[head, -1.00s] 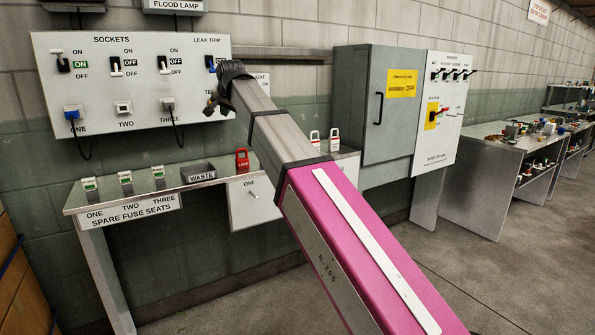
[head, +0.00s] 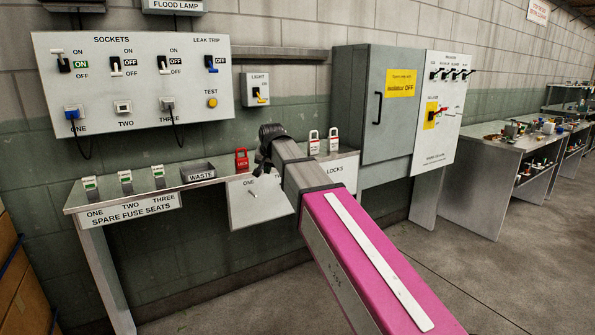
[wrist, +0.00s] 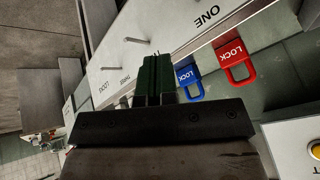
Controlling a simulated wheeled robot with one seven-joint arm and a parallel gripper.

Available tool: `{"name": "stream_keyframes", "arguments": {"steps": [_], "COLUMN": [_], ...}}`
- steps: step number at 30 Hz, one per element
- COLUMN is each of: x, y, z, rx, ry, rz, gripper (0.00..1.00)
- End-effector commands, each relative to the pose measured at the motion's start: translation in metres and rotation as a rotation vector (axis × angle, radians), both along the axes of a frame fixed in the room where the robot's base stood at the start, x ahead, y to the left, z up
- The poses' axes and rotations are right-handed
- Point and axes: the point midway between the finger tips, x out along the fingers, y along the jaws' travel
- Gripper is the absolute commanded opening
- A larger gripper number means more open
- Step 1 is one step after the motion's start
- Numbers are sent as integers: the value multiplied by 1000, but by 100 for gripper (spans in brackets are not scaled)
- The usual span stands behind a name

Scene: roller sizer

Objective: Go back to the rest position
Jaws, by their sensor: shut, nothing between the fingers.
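My gripper (head: 262,158) is at the end of my pink and grey arm, in front of the bench shelf in the head view. In the wrist view my gripper (wrist: 154,62) shows its dark green fingers together, with nothing between them. Beyond the fingers are a blue lock (wrist: 188,80) and a red lock (wrist: 234,62). In the head view the red lock (head: 242,162) stands just left of my gripper, and the blue lock is hidden behind the gripper. The fingertips look apart from both locks, but the exact gap cannot be told.
The socket panel (head: 140,85), the light switch (head: 256,90) and a grey cabinet (head: 385,120) are on the wall. Open floor (head: 440,270) lies at the right.

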Motion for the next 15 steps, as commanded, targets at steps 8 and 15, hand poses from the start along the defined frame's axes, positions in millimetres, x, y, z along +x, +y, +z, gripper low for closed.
{"name": "stream_keyframes", "arguments": {"steps": [8,15], "x": [-34,-79], "y": [-94,-166], "z": [-123,-212], "rx": [-94,-151], "ry": [124,236], "rz": [18,43], "gripper": [0,0]}}
